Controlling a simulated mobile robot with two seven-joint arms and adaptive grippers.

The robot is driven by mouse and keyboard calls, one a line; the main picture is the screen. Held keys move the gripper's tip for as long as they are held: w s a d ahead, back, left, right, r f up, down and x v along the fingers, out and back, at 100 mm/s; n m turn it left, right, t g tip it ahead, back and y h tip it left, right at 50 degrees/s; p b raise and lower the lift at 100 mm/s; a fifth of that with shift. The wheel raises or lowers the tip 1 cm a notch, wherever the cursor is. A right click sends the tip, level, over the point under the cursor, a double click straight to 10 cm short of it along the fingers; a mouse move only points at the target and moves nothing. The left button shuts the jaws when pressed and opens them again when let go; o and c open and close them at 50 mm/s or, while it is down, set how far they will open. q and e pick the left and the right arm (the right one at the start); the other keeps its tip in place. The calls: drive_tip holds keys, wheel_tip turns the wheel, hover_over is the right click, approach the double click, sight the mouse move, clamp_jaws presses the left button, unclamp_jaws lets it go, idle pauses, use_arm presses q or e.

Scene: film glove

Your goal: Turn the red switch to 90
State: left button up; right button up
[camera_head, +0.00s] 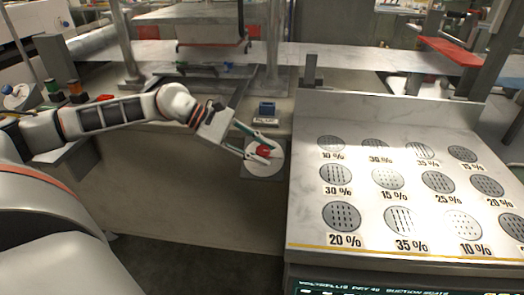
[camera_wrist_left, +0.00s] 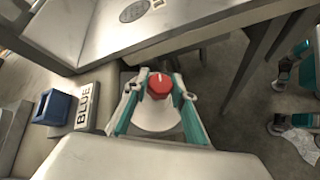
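The red switch (camera_head: 264,150) is a round knob on a pale disc (camera_head: 262,169) at the front of the workbench. In the left wrist view the red switch (camera_wrist_left: 159,87) shows a short light mark on its top. My left gripper (camera_head: 270,153) reaches it from the upper left. In the left wrist view its two teal-sided fingers (camera_wrist_left: 162,82) flank the knob, one on each side, with tips very close to it. I cannot tell whether they press on it. I see no readable angle scale. My right gripper is not in view.
A blue block (camera_head: 267,108) stands on the bench behind the switch, beside a plate lettered BLUE (camera_wrist_left: 87,108). A sloped metal panel (camera_head: 300,190) with several round perforated discs and percent labels stands close on the right. Green and red buttons (camera_head: 75,88) are at the left.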

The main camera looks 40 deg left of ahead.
sight(259, 150)
use_arm(q)
drive_tip(key=o, duration=0.3)
drive_tip(key=shift+d, duration=0.1)
drive_tip(key=shift+o, duration=0.2)
drive_tip(key=shift+s+a+r, duration=0.25)
drive_tip(key=shift+s+a, duration=0.1)
drive_tip(key=shift+a, duration=0.3)
drive_tip(key=shift+v, duration=3.05)
drive_tip(key=shift+d+r, duration=0.1)
drive_tip(key=shift+r, duration=0.05)
